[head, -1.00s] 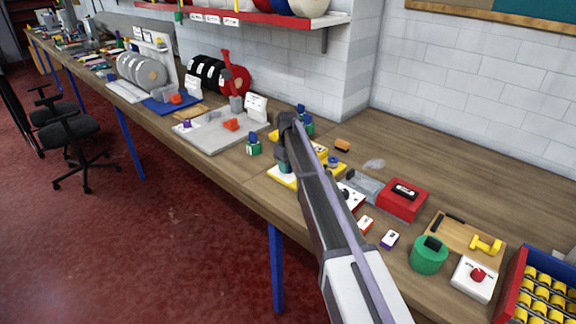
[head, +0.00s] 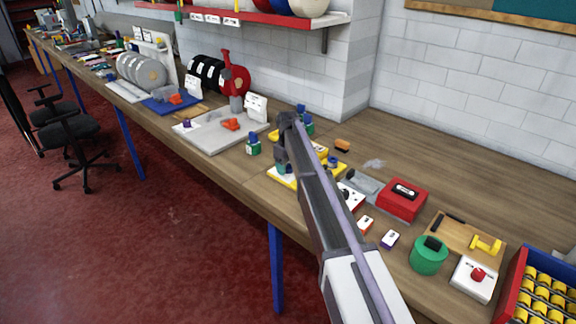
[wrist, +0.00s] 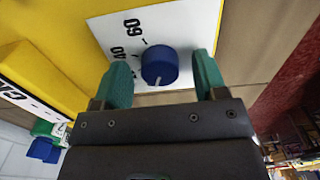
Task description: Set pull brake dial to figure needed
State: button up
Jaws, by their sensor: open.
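The blue brake dial (wrist: 160,64) sits on a white scale plate (wrist: 190,28) in the wrist view. The figures 40 and 60 are readable on the plate; another mark beside the dial is partly hidden. A white pointer line on the dial faces down the picture, towards my gripper. My gripper (wrist: 163,78) is open, with one green fingertip on each side of the dial and gaps showing. A yellow body (wrist: 50,45) lies left of the plate. In the head view my gripper (head: 283,166) is over a yellow base (head: 278,178), and my arm hides the dial.
A green-and-blue bottle (head: 253,145) stands close left of my gripper. A red box (head: 403,199), a green round tin (head: 429,256) and small white cards (head: 365,224) lie to the right. The bench (head: 400,150) is clear towards the back wall.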

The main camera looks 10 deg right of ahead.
aim_at(288, 166)
notch_tip(288, 166, up, 11)
jog(key=p, duration=1)
jog(key=shift+p, duration=0.4)
jog(key=shift+f, duration=0.1)
jog(key=s+m, duration=0.7)
jog(key=s, duration=3.2)
